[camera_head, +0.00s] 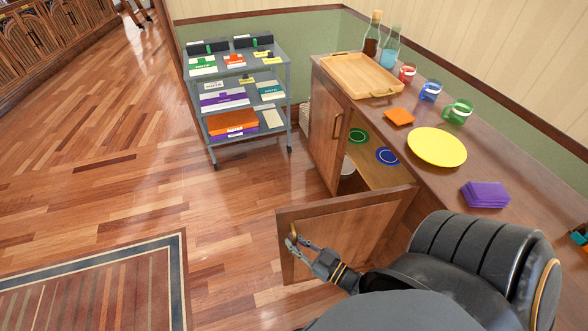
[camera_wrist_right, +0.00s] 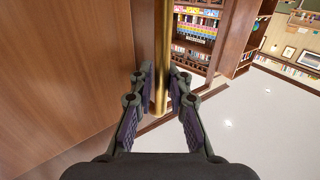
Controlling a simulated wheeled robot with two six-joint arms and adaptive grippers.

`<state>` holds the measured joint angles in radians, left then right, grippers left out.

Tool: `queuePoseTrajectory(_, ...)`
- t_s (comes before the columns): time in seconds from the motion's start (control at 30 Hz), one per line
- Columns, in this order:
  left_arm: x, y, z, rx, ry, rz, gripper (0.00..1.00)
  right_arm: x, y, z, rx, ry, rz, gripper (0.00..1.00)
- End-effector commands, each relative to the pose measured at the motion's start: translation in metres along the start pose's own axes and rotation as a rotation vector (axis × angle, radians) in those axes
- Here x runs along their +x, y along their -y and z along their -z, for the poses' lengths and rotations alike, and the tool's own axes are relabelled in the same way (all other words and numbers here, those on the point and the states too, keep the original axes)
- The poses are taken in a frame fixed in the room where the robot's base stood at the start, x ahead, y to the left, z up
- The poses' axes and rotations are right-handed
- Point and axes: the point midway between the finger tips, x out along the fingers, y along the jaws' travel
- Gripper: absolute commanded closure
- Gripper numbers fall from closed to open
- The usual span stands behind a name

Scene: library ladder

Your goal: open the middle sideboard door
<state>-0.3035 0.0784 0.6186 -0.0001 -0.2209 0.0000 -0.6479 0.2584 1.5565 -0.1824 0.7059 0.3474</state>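The sideboard (camera_head: 415,185) runs along the right wall. Its middle door (camera_head: 345,232) stands swung well out from the front, with the inside of the compartment showing behind it. The same door fills the left of the right wrist view (camera_wrist_right: 65,75). My right gripper (camera_head: 294,238) is at the door's free edge. In the wrist view its fingers (camera_wrist_right: 162,80) close in on both sides of the brass door handle (camera_wrist_right: 164,45), and it looks shut on it. My left gripper is not in view.
A closed door with a handle (camera_head: 337,125) is beside the open compartment, which holds a green plate (camera_head: 358,136) and a blue plate (camera_head: 388,156). A tray (camera_head: 352,62), yellow plate (camera_head: 437,146), mugs and bottles stand on top. A grey cart (camera_head: 288,100) stands behind; floor left is clear.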

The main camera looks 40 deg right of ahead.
Motion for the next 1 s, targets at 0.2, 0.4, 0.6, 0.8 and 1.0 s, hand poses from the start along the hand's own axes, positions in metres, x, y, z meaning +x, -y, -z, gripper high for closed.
queuePoseTrajectory(0.2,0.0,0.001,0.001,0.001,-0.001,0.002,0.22,0.001,0.0,0.001,-0.001,-0.003,0.001,0.79)
queuePoseTrajectory(0.4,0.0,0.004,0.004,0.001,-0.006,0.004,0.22,-0.01,0.001,0.0,-0.001,0.0,0.002,0.79)
queuePoseTrajectory(0.6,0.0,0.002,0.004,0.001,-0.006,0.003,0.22,-0.057,0.0,-0.001,0.0,0.003,0.003,0.79)
queuePoseTrajectory(0.8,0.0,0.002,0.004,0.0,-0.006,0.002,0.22,-0.1,-0.001,0.0,0.0,0.001,0.001,0.79)
queuePoseTrajectory(1.0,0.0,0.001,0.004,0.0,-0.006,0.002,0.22,-0.119,-0.001,0.0,0.0,-0.002,0.0,0.79)
